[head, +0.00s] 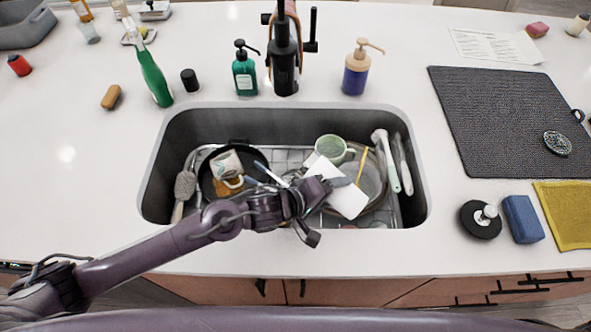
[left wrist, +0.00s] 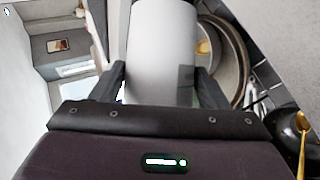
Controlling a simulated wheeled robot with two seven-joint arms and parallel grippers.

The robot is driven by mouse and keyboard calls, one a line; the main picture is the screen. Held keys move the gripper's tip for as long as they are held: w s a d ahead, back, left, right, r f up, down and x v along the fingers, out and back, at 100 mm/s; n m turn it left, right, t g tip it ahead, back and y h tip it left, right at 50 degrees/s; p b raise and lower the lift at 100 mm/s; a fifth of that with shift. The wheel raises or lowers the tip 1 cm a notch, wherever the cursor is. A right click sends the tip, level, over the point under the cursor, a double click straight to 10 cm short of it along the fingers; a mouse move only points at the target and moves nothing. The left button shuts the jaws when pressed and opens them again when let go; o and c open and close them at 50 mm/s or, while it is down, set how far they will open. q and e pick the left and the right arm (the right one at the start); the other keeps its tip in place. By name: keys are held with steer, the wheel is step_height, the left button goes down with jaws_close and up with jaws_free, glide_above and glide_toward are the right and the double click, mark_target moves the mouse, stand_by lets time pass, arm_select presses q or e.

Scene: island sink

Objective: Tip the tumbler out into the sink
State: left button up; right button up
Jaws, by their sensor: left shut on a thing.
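The tumbler is a pale white-grey cylinder. In the left wrist view the tumbler (left wrist: 160,50) sits between the two dark fingers of my left gripper (left wrist: 160,85), which is shut on it. In the head view my left gripper (head: 328,185) is over the sink (head: 270,122), right of its middle. The tumbler (head: 349,201) shows there as white surfaces on both sides of the fingers, tilted over. Its mouth and any contents cannot be made out. My right gripper is not in view.
The sink holds a dark pan (head: 207,180) with a mug (head: 228,163) in it, a green cup (head: 331,148), plates (head: 374,178) and brushes (head: 386,160). The faucet (head: 284,60) and bottles stand behind. A dark drying mat (head: 490,110) lies right.

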arm_select(q)
steer(key=shift+w+a+r+n+h, duration=0.3)
steer(key=shift+a+r, duration=0.1)
steer(key=shift+r, duration=0.15)
stand_by(1.2)
steer(key=shift+w+a+r+n+g+h+p, duration=0.15)
steer(key=shift+r+n+h+p, duration=0.1)
steer(key=shift+r+p, duration=0.25)
steer(key=shift+w+a+r+n+g+h+p, duration=0.15)
steer(key=shift+r+n+h+p, duration=0.1)
steer(key=shift+p, duration=0.4)
stand_by(0.9)
